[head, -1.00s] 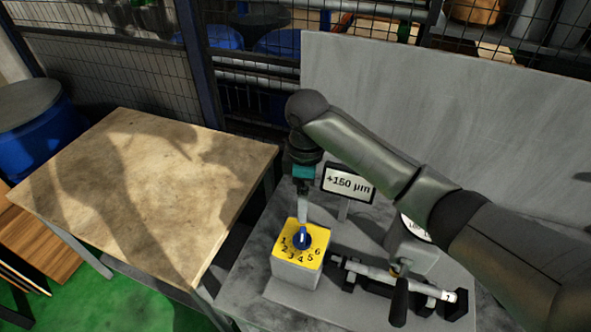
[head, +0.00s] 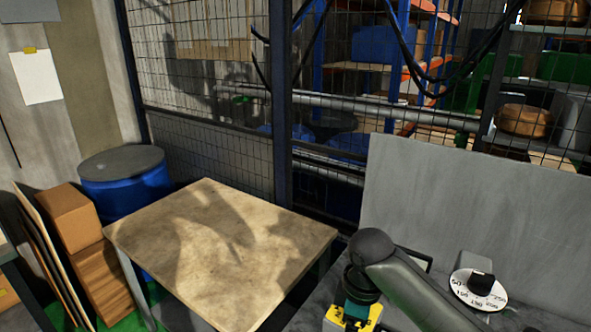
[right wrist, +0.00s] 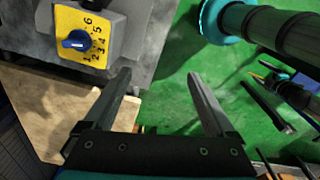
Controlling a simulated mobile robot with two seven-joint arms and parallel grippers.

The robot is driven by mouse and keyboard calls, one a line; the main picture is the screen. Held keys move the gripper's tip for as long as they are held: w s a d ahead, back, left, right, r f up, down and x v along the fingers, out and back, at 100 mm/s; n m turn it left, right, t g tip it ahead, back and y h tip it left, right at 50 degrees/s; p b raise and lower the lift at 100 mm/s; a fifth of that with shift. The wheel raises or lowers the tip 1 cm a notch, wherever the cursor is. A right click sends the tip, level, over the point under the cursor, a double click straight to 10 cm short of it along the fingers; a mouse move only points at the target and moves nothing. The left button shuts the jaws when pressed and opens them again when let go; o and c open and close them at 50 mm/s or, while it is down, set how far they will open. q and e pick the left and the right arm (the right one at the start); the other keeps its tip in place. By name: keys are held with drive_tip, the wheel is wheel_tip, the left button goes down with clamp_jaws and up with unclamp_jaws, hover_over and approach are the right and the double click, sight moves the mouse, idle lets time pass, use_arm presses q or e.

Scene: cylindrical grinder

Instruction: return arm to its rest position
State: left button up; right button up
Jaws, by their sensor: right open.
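My right arm (head: 410,288) reaches in from the bottom right of the head view, its wrist low over the machine. The right gripper's fingers are cut off below in the head view. In the right wrist view my right gripper (right wrist: 160,74) is open and empty, its two fingers wide apart. The blue knob (right wrist: 76,40) on the yellow numbered plate (right wrist: 98,28) lies beyond and left of the fingers, apart from them. In the head view only part of the yellow plate (head: 338,322) shows, below my wrist. My left gripper is in neither view.
A white numbered dial (head: 478,292) stands right of my forearm. A grey panel (head: 480,195) rises behind. A bare wooden table (head: 215,245) is at left, with a blue barrel (head: 128,190) and cardboard boxes (head: 78,220) beyond. A mesh fence (head: 210,100) closes the back.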

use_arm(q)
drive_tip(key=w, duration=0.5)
use_arm(e)
drive_tip(key=s+a+f+m+t+y, duration=0.2)
drive_tip(key=s+f+m, duration=0.35)
drive_tip(key=s, duration=0.55)
drive_tip(key=s+d+r+m+t+h, duration=0.1)
drive_tip(key=s+d+r+m+h, duration=0.1)
drive_tip(key=s+d+m, duration=0.55)
drive_tip(key=s+f+n+g+b, duration=0.2)
drive_tip(key=f+b, duration=0.8)
drive_tip(key=f, duration=2.3)
use_arm(q)
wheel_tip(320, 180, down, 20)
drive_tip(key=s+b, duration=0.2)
drive_tip(key=b, duration=0.8)
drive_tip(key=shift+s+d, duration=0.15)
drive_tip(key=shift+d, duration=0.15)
use_arm(e)
drive_tip(key=s+d+f, duration=0.1)
drive_tip(key=s+f, duration=0.7)
drive_tip(key=f, duration=0.3)
drive_tip(key=s+d+f, duration=0.2)
drive_tip(key=s+f, duration=0.7)
drive_tip(key=f, duration=0.3)
drive_tip(key=shift+f, duration=0.2)
